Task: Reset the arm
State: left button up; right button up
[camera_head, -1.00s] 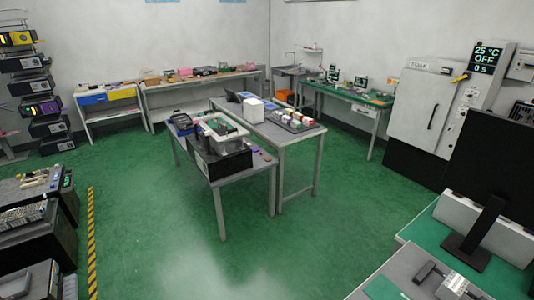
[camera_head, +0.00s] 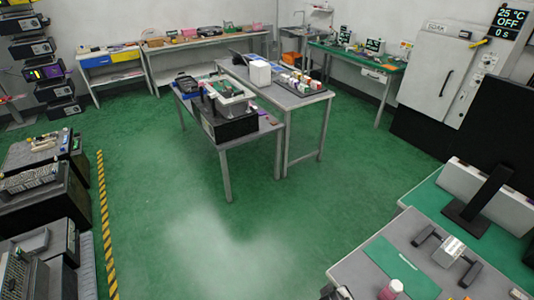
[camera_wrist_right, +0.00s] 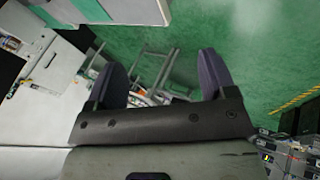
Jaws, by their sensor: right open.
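My right gripper (camera_wrist_right: 164,78) shows in the right wrist view with its two dark fingers spread wide apart. Nothing is held between them; the green floor and distant furniture show through the gap. My left gripper is in neither view. In the head view, a small pale block with black arms (camera_head: 449,251) sits on the grey table at the lower right. I cannot tell for certain whether it is a lever fixture. A small dark shape at the bottom edge of the head view is too cut off to identify.
The grey table (camera_head: 372,271) also bears a green mat (camera_head: 401,266), a pink-topped jar (camera_head: 390,290) and a black monitor stand (camera_head: 482,200). Two central tables (camera_head: 296,128) hold boxes and trays. A large white oven (camera_head: 446,75) stands behind. Green floor (camera_head: 180,215) is open at centre.

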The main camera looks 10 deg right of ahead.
jog(key=s+a+r+t+y, duration=0.2)
jog(key=s+a+r+y, duration=0.35)
jog(key=s+r, duration=0.45)
jog(key=s+f+g, duration=0.3)
jog(key=s+f, duration=0.3)
jog(key=s, duration=0.6)
notch_tip(320, 180, up, 21)
jog(key=p, duration=2.1)
jog(key=shift+w+d+r+m, duration=0.15)
jog(key=shift+r+m, duration=0.05)
jog(key=shift+m, duration=0.1)
jog(key=shift+f, duration=0.1)
